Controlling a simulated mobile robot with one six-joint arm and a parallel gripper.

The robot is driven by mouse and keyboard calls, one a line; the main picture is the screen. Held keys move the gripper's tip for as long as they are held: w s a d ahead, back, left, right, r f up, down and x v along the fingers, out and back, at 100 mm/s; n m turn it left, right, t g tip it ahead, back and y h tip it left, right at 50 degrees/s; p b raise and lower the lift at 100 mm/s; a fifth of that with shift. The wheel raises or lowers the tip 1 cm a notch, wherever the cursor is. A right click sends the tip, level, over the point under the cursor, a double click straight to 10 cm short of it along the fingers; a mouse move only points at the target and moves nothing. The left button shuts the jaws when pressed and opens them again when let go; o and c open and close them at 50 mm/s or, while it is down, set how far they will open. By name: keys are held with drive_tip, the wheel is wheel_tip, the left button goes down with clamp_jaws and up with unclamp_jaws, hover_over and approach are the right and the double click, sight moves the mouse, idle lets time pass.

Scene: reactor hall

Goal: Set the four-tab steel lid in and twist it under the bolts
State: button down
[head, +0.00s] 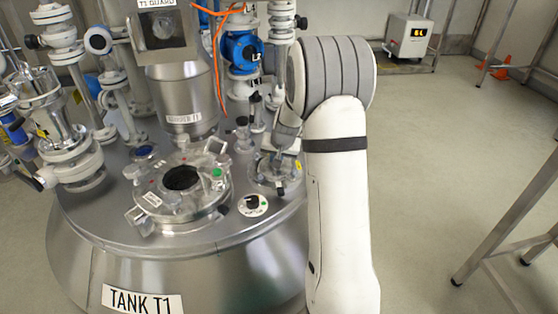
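A round steel port (182,190) with a dark open hole sits on top of the tank (115,245). Several bolts or clamps stand around its rim, with a green dot on the right side. A smaller round steel piece (264,175) with projections and a yellow mark lies right of the port, on or just above the tank top. It may be the four-tab lid, but I cannot tell for sure. My gripper (287,138) shows only in part beside my white arm, just above this piece. Its fingers are mostly hidden, and I cannot see whether they hold anything.
A steel vessel (186,100) stands close behind the port. Pipes and a blue valve (242,52) rise behind it, with an orange cable (216,65) hanging nearby. A round marker (253,205) lies at the tank's front right. Steel frame legs (490,255) stand at right; the floor between is clear.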

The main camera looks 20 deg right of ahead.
drive_tip(key=c, duration=1.9)
unclamp_jaws()
drive_tip(key=o, duration=0.5)
drive_tip(key=shift+o, duration=0.2)
wheel_tip(320, 180, up, 6)
drive_tip(key=p, duration=0.4)
drive_tip(key=shift+w, duration=0.1)
